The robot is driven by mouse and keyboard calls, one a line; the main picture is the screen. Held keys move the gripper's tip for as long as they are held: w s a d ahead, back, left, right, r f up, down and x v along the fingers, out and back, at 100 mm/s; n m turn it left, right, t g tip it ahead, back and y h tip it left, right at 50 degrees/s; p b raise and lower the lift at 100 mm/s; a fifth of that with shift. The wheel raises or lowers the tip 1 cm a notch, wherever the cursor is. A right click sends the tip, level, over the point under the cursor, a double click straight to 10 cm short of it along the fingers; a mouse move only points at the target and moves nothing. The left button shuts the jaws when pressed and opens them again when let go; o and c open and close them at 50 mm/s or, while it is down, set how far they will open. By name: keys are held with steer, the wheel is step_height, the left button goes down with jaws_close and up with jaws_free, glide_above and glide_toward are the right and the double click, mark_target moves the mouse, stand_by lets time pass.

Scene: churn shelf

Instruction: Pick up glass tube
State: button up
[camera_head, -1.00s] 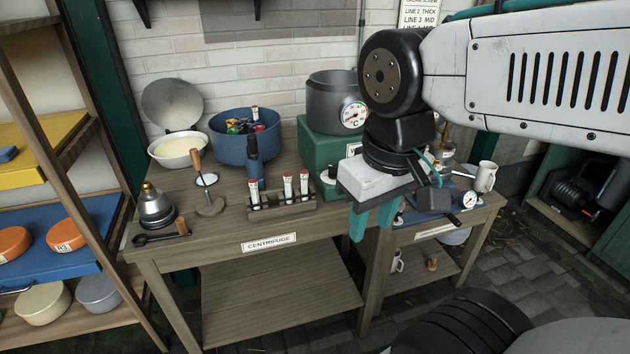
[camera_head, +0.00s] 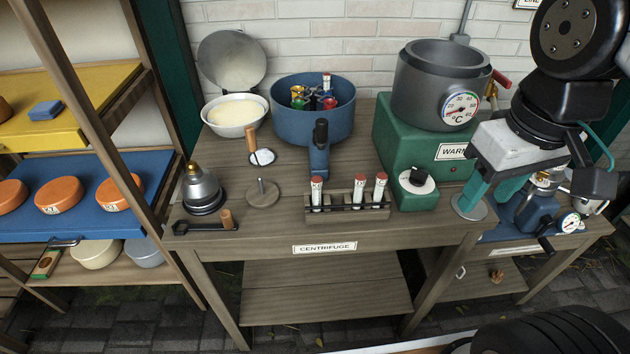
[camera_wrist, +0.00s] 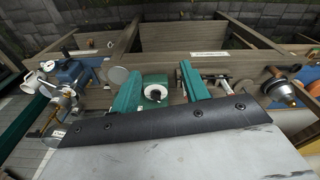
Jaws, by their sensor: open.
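Three glass tubes with red-and-white caps stand in a wooden rack (camera_head: 345,213) near the front edge of the centrifuge bench: a left tube (camera_head: 316,191), a middle tube (camera_head: 358,189) and a right tube (camera_head: 380,187). Another capped tube (camera_head: 326,81) stands among coloured pieces in the blue centrifuge bowl (camera_head: 313,123). My gripper (camera_head: 487,197) is open and empty, pointing down to the right of the rack and green box. Its two teal fingers also show in the wrist view (camera_wrist: 160,68), with the green box's dial between them and the rack beyond the right finger.
A green box (camera_head: 410,150) carries a grey pot (camera_head: 432,85) with a gauge. A blue lever (camera_head: 319,150) stands behind the rack. A metal cone weight (camera_head: 202,190), a wrench (camera_head: 205,227) and a cream-filled bowl (camera_head: 235,112) are at left. The lower shelf (camera_head: 320,290) is bare.

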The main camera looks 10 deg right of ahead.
steer(key=w+a+n, duration=0.3)
steer(key=w+n, duration=0.3)
steer(key=n+g, duration=0.1)
steer(key=n, duration=2.2)
glide_above(317, 179)
steer(key=f, duration=0.8)
steer(key=shift+d, duration=0.2)
steer(key=shift+a+f, duration=0.15)
steer(key=shift+f, duration=0.25)
step_height(317, 179, down, 7)
steer(key=shift+f, duration=0.15)
jaws_close()
